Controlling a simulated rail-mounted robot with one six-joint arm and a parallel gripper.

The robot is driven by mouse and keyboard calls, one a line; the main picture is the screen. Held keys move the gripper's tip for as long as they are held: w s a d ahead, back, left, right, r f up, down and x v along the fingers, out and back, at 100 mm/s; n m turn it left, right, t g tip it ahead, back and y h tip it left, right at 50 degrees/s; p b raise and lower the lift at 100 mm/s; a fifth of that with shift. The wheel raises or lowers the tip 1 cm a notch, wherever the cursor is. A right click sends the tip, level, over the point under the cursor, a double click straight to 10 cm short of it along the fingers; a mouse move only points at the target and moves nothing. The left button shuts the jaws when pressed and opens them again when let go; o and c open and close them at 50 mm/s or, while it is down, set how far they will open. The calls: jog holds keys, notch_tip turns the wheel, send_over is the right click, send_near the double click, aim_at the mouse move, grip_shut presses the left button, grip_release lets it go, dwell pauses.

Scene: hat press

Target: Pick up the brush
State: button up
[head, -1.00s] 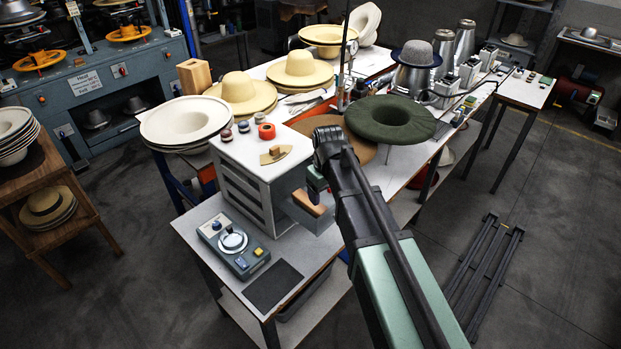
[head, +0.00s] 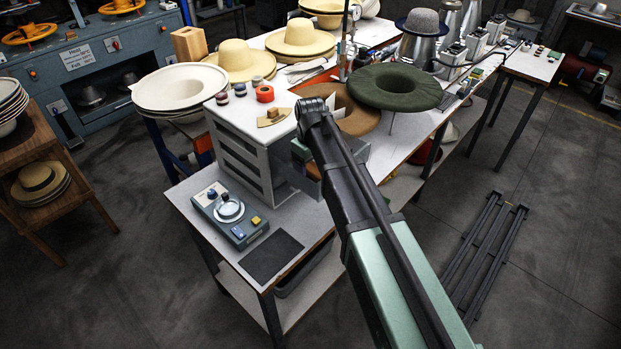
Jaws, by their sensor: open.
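A wooden brown piece, perhaps the brush (head: 313,171), shows in small part at the open drawer (head: 350,172) on the right side of the grey-white cabinet (head: 245,150). My arm covers most of it, so I cannot make out bristles or its full shape. My gripper (head: 302,152) hangs below the wrist at the drawer, beside the cabinet's right face. It is open; its fingertips are mostly hidden, and I cannot tell whether they touch the wooden piece.
A tan wedge-shaped tool (head: 273,117) and several small spools lie on the cabinet top. A blue control box (head: 230,215) and a dark mat (head: 271,257) sit in front. A green hat (head: 395,87) and a brown brim (head: 345,110) lie behind my arm.

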aim_at(311, 165)
notch_tip(311, 165, down, 2)
jog(key=shift+f+b, duration=0.1)
jog(key=shift+b, duration=0.2)
jog(key=shift+r, duration=0.3)
jog(key=c, duration=1)
jog(key=shift+p, duration=0.35)
jog(key=shift+c, duration=0.2)
notch_tip(311, 165, up, 20)
jog(key=p, duration=2)
